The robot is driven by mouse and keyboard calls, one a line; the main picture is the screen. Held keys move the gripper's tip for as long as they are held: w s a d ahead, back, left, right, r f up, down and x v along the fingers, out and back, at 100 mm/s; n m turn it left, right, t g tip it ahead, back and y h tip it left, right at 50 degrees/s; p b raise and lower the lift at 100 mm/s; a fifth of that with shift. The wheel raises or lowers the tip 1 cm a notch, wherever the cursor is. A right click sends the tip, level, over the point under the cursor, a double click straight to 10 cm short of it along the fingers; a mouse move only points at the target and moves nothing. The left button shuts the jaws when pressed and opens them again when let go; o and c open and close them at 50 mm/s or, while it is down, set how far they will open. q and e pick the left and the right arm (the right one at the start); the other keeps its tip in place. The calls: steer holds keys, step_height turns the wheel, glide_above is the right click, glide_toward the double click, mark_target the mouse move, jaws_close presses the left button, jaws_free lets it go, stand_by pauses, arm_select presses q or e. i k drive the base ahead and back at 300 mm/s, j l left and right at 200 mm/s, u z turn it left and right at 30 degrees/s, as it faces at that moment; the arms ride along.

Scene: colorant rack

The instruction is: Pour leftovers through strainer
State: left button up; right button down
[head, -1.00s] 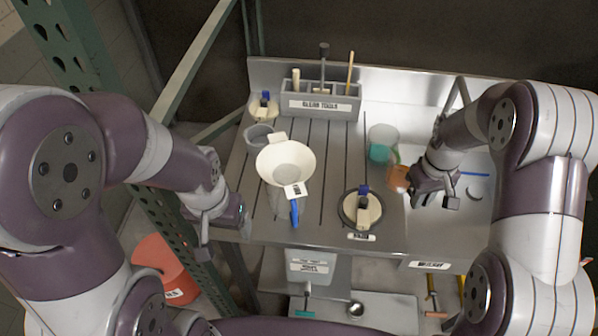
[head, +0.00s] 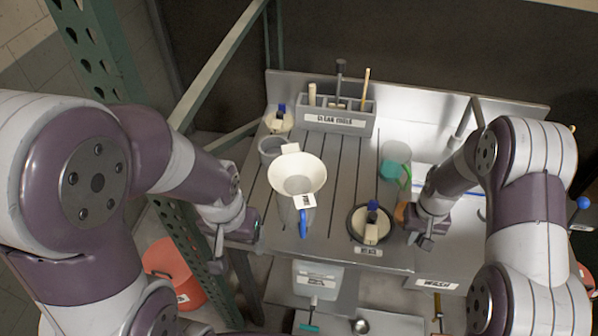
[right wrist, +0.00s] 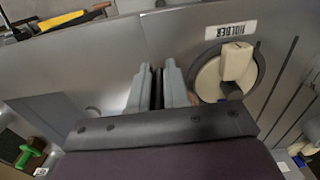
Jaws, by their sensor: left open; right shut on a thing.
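A wide cream strainer (head: 284,182) with a pale mesh centre sits over a grey vessel (head: 288,214) with a blue handle, on the ribbed worktop. My right gripper (head: 424,232) is shut on an orange container (head: 400,213), mostly hidden behind the hand, right of the round holder. In the right wrist view the fingers (right wrist: 158,88) are nearly together, and the held part between them is hard to make out. My left gripper (head: 246,230) is open and empty, left of the strainer at the worktop's left edge. The orange container's contents cannot be seen.
A clear cup with teal contents (head: 393,168) stands behind the orange container. A round dark holder (head: 356,224) carries a cream-and-blue item. A grey tool caddy (head: 336,123) stands at the back, a grey cup (head: 270,150) behind the strainer. The sink lies right.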

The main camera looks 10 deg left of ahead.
mark_target(297, 174)
steer(key=k+j+z, duration=0.15)
steer(key=z, duration=0.3)
steer(key=k+j+z, duration=0.15)
steer(key=z, duration=0.3)
steer(key=k+z, duration=0.15)
steer(key=z, duration=0.3)
steer(key=k+u, duration=0.3)
steer(key=u, duration=0.3)
steer(key=k+u, duration=0.1)
steer(key=u, duration=0.7)
steer(key=k+j+u, duration=0.1)
steer(key=u, duration=0.3)
